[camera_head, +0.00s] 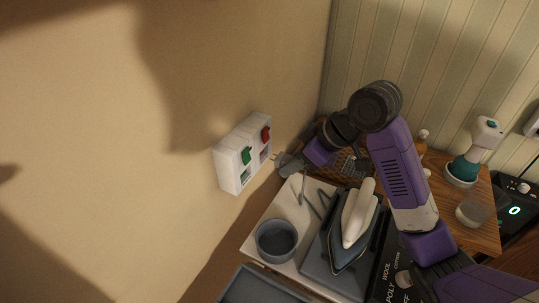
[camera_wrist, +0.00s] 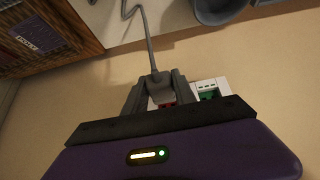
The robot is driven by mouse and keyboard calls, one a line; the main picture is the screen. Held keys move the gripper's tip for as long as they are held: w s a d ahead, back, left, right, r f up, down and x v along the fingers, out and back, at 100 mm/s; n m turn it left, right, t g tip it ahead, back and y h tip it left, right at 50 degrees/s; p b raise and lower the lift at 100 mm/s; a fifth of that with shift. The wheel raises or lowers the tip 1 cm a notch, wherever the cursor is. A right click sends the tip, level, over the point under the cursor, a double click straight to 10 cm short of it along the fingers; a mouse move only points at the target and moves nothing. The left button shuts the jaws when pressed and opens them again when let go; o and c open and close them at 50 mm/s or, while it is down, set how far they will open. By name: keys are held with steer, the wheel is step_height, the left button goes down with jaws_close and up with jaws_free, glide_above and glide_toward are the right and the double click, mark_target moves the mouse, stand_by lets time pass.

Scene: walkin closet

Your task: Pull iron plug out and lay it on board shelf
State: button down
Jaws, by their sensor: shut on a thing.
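The white socket box (camera_head: 242,154) is on the wall, with a green and a red switch; it also shows in the wrist view (camera_wrist: 224,84). My gripper (camera_head: 281,160) is beside its red-switch side. In the wrist view my gripper (camera_wrist: 156,92) is shut on the grey plug (camera_wrist: 155,80), whose cord (camera_wrist: 144,30) runs away from it. The fingers hide the plug's front, so I cannot tell whether its pins are in the socket. The iron (camera_head: 352,232), with a pale handle, lies on a dark rest on the light board shelf (camera_head: 262,222).
A grey-blue bowl (camera_head: 276,241) stands on the shelf's left part. A dark tray (camera_head: 262,287) is at the front. A wicker basket (camera_head: 345,162) is behind the iron. A teal-and-white bottle (camera_head: 474,152) and a glass (camera_head: 474,211) stand on wood at right. Bare shelf shows behind the bowl.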

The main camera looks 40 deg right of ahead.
steer(key=shift+s+d, duration=0.25)
steer(key=shift+s, duration=0.3)
stand_by(0.4)
